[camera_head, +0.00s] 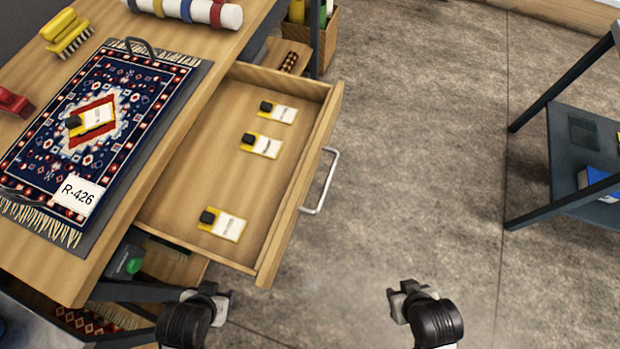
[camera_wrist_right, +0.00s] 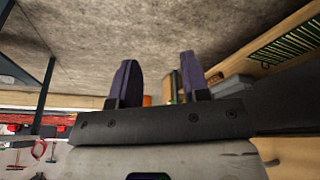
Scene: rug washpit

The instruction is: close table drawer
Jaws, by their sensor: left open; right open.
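The table drawer (camera_head: 190,201) is pulled out from under the wooden table (camera_head: 192,55) on its right side. Its front panel carries a silver bar handle (camera_head: 322,184). My left gripper (camera_head: 208,294) is open and empty, below the drawer's near corner in the picture. My right gripper (camera_head: 402,293) is open and empty over the floor, right of and below the handle. Its two fingers (camera_wrist_right: 157,82) show apart in the wrist view.
A dark metal shelf (camera_head: 580,150) stands at right. The concrete floor (camera_head: 430,130) between is clear.

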